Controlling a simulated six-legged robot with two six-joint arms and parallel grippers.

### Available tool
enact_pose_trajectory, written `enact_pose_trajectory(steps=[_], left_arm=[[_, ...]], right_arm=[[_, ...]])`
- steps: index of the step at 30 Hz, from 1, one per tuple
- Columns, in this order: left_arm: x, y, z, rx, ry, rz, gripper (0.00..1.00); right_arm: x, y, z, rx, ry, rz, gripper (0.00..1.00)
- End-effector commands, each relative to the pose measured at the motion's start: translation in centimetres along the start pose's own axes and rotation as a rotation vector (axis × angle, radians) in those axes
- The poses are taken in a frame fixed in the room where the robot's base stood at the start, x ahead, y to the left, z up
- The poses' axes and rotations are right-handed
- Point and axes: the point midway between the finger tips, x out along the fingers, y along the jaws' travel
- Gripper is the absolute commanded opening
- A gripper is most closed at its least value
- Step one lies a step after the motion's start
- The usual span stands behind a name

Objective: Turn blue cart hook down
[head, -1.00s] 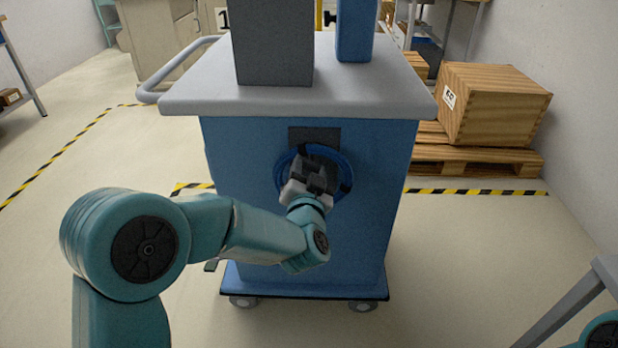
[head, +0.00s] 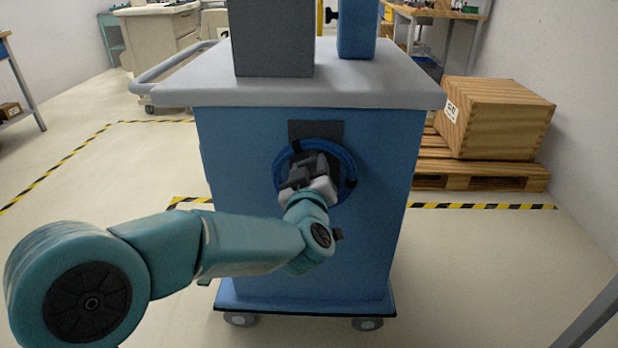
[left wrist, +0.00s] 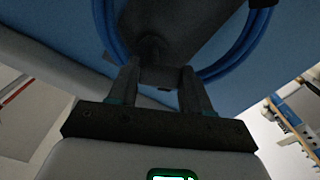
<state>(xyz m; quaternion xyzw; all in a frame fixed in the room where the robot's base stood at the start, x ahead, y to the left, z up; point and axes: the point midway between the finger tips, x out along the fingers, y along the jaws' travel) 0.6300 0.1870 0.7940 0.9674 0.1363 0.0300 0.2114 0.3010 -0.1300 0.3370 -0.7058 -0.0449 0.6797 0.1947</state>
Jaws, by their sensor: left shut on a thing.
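The blue cart (head: 240,200) stands straight ahead with a grey top (head: 300,92). A dark plate (head: 316,130) is on its front panel, with a blue coiled cable or hose (head: 349,165) hanging around that spot. My left gripper (head: 312,168) is at the middle of the coil, in front of the panel. In the left wrist view the left gripper (left wrist: 160,82) has its fingers on either side of the end of a dark hook part (left wrist: 153,48), and the coil (left wrist: 222,68) passes behind it. The hook's exact turn is hard to tell. My right gripper is out of view.
A grey box (head: 272,38) and a blue post (head: 357,28) stand on the cart top. A wooden crate (head: 497,117) sits on a pallet (head: 490,175) at the right. Striped floor tape (head: 480,206) runs beside the cart.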

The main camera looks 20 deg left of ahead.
Motion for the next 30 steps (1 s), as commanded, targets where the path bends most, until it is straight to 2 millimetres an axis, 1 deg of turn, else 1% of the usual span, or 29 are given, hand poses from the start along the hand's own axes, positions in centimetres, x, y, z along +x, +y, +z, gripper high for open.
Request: enact_pose_trajectory(steps=[1, 7, 18, 24, 30], left_arm=[[-0.1, -0.2, 0.6, -0.045, -0.003, 0.000, 0.18], [-0.1, -0.1, 0.8, -0.236, -0.003, 0.000, 0.18], [0.0, 0.1, 1.1, -0.587, -0.002, 0.000, 0.18], [0.0, 0.3, 1.2, -0.771, -0.003, 0.000, 0.18], [0.0, 0.6, 1.2, -0.930, -0.003, -0.001, 0.18]], right_arm=[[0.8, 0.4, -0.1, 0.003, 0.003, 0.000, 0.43], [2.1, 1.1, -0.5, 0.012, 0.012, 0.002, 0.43], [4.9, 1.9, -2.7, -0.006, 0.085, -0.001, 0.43], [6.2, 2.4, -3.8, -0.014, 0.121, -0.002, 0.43], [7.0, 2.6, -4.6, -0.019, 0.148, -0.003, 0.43]])
